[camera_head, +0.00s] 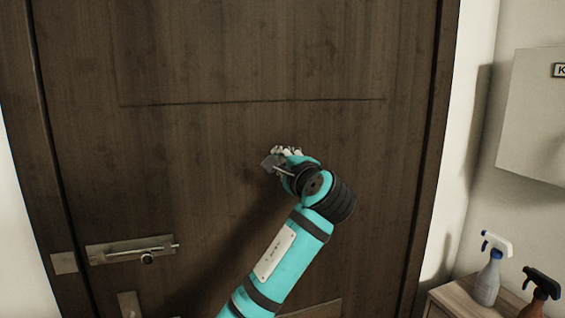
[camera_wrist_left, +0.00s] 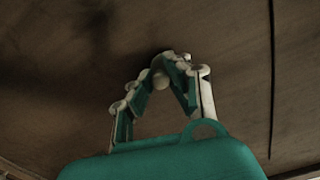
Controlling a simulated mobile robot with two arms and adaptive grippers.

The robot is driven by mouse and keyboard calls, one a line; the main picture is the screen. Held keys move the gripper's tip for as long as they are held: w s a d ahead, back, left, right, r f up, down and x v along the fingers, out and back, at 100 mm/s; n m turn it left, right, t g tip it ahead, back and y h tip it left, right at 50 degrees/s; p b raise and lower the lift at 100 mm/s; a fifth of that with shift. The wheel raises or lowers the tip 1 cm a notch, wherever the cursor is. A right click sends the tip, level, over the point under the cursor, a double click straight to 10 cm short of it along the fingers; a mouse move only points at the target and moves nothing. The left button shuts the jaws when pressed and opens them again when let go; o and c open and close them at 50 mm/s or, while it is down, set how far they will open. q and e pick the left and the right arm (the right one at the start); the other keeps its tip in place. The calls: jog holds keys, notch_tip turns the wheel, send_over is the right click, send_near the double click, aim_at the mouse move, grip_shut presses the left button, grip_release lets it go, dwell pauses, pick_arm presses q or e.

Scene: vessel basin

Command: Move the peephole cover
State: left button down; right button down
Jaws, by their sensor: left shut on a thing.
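The peephole cover is mostly hidden by my left gripper (camera_head: 286,151), which is at the middle of the dark wooden door (camera_head: 200,60). In the left wrist view my left gripper (camera_wrist_left: 167,62) has its fingertips close together against the door, around a small pale round piece (camera_wrist_left: 160,80), which seems to be part of the cover. My right gripper is not in view.
A metal bolt latch (camera_head: 130,250) is on the door at lower left. A white spray bottle (camera_head: 488,275) and an orange spray bottle (camera_head: 538,295) stand on a wooden cabinet (camera_head: 450,296) at lower right. A white wall box (camera_head: 530,120) is at the right.

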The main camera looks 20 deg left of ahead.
pick_arm(q)
jog(key=c, duration=1.2)
grip_release()
jog(key=shift+s, duration=0.1)
jog(key=v, duration=1.2)
